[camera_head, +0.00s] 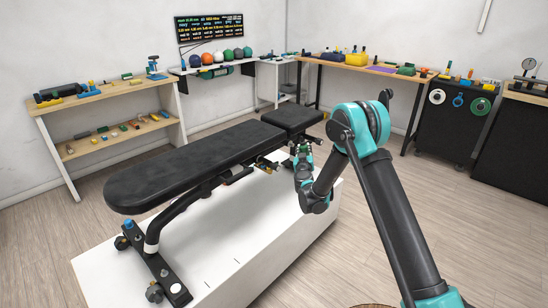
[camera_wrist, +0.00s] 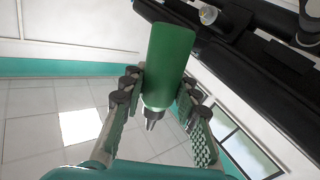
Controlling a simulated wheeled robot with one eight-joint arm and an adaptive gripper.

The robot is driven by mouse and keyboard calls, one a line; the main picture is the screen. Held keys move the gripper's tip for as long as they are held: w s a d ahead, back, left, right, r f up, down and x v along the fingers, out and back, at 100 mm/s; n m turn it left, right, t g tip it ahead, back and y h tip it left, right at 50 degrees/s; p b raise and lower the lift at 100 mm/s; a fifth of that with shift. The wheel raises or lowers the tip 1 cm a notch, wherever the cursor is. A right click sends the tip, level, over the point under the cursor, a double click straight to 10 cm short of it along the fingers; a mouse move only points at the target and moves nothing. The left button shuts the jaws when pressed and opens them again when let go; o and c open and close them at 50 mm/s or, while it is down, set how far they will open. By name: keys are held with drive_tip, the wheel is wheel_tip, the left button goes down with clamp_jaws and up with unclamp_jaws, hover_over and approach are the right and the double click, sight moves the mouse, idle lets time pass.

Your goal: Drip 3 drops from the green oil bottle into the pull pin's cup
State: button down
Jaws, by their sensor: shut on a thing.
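The green oil bottle (camera_wrist: 170,62) is held between the two fingers of my gripper (camera_wrist: 160,92) in the wrist view. Its grey nozzle (camera_wrist: 152,118) points toward the bottom of that picture. In the head view my gripper (camera_head: 302,158) is beside the bench's hinge end, and the bottle is too small to make out clearly. A small pale round part with a yellowish centre (camera_wrist: 208,15) shows on the black frame, apart from the bottle; I cannot tell for sure whether it is the pull pin's cup. No drop is visible.
The black padded bench (camera_head: 195,165) stands on a white platform (camera_head: 235,240). Its dark frame (camera_wrist: 265,50) runs close by the bottle in the wrist view. Small brass and red parts (camera_head: 267,164) sit under the pad. Racks and workbenches with tools line the walls.

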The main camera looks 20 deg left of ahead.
drive_tip(key=s+a+f+n+y, duration=0.1)
drive_tip(key=s+a+f, duration=0.15)
drive_tip(key=a, duration=0.35)
drive_tip(key=s+a+f+n, duration=0.1)
drive_tip(key=s+a, duration=0.2)
drive_tip(key=a, duration=0.4)
drive_tip(key=w+d+f+n+y, duration=0.1)
drive_tip(key=d+f+n+y, duration=0.1)
drive_tip(key=f+n, duration=0.5)
drive_tip(key=shift+w+d+t, duration=0.25)
drive_tip(key=shift+d+t, duration=0.05)
drive_tip(key=shift+d, duration=0.2)
drive_tip(key=shift+f, duration=0.25)
drive_tip(key=shift+w+d+r+n+y, duration=0.15)
drive_tip(key=shift+r+n+y, duration=0.2)
drive_tip(key=shift+n, duration=0.5)
drive_tip(key=shift+d+r+n+y, duration=0.2)
drive_tip(key=shift+r+n+y, duration=0.1)
drive_tip(key=shift+n, duration=0.6)
drive_tip(key=shift+w+d+r+n+y, duration=0.15)
drive_tip(key=shift+r+n+y, duration=0.2)
drive_tip(key=shift+n, duration=0.5)
idle(1.5)
drive_tip(key=m, duration=0.1)
drive_tip(key=f+m+h, duration=0.1)
drive_tip(key=m, duration=0.1)
drive_tip(key=a+f+m+h, duration=0.1)
drive_tip(key=m, duration=0.1)
drive_tip(key=shift+s+f, duration=0.1)
drive_tip(key=shift+s, duration=0.3)
